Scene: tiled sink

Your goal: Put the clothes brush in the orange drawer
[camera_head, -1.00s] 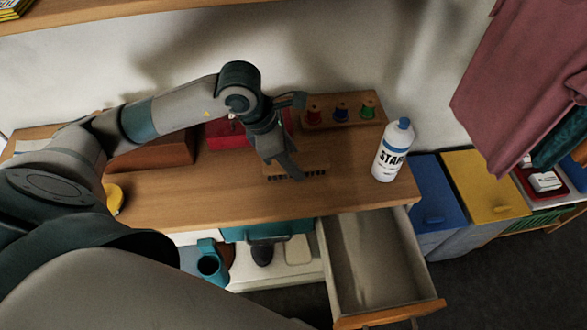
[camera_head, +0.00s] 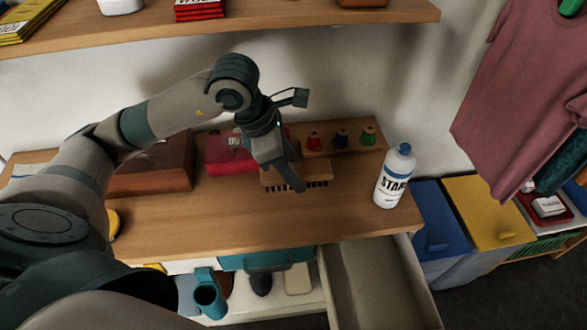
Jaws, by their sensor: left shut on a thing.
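The clothes brush (camera_head: 316,172) is a wooden block with dark bristles along its lower edge, over the table near the spools. My left gripper (camera_head: 290,180) comes down on it and is shut on it; its fingers hide part of the brush. I cannot tell whether the bristles touch the tabletop. A drawer (camera_head: 382,285) stands pulled out below the table's front right, empty where I see inside. Its inside is pale, its front is cut off below, and no orange shows on it. My right gripper is not in view.
A white and blue starch bottle (camera_head: 392,178) stands at the table's right end. Spools (camera_head: 341,138) stand behind the brush, with a red box (camera_head: 228,154) and a brown box (camera_head: 152,165) to the left. A shelf (camera_head: 240,24) hangs above. The table front (camera_head: 230,225) is clear.

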